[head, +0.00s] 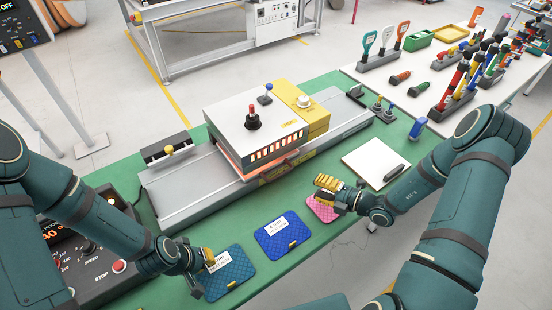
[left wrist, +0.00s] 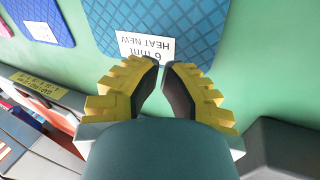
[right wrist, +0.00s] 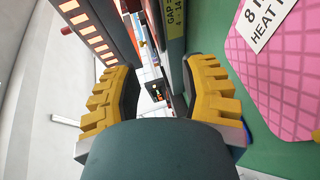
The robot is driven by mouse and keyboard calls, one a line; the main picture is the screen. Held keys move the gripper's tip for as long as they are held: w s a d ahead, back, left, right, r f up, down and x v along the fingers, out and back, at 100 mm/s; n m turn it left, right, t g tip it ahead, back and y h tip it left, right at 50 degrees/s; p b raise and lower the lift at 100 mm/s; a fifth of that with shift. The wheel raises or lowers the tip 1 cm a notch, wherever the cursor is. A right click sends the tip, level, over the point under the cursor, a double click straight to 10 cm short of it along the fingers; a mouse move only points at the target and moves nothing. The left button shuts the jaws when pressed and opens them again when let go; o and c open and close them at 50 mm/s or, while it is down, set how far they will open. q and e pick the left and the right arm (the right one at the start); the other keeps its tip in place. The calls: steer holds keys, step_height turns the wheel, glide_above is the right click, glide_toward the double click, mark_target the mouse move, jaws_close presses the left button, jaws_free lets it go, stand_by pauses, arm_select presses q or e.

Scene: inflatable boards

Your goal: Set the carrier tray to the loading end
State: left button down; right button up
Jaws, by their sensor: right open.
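A long grey bed (head: 186,190) lies across the green table under a heater housing (head: 235,118) with a red knob and a glowing slotted front. I cannot clearly tell the carrier tray apart from this bed. A black block with a yellow knob (head: 168,151) stands at the bed's left end. My left gripper (head: 208,258) is over the teal-blue board (head: 230,274); its fingertips are close together beside the board's label in the left wrist view (left wrist: 160,64). My right gripper (head: 327,184) is open and empty, above the pink board (head: 322,210) and in front of the bed.
A blue board (head: 283,236) lies between the grippers. A control box with a STOP button (head: 118,266) stands at the left. A white pad with a black pen (head: 376,161) lies at the right. A white table (head: 435,75) behind holds tools and bins.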

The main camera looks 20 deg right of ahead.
mark_target(282, 174)
steer(key=shift+w+a+f, duration=0.1)
steer(key=shift+w+a, duration=0.25)
steer(key=shift+w, duration=0.1)
steer(key=x, duration=1.2)
steer(key=shift+w+a+f, duration=0.1)
steer(key=shift+w+a, duration=0.15)
steer(key=shift+a, duration=0.05)
steer(key=shift+o, duration=0.3)
jaws_close()
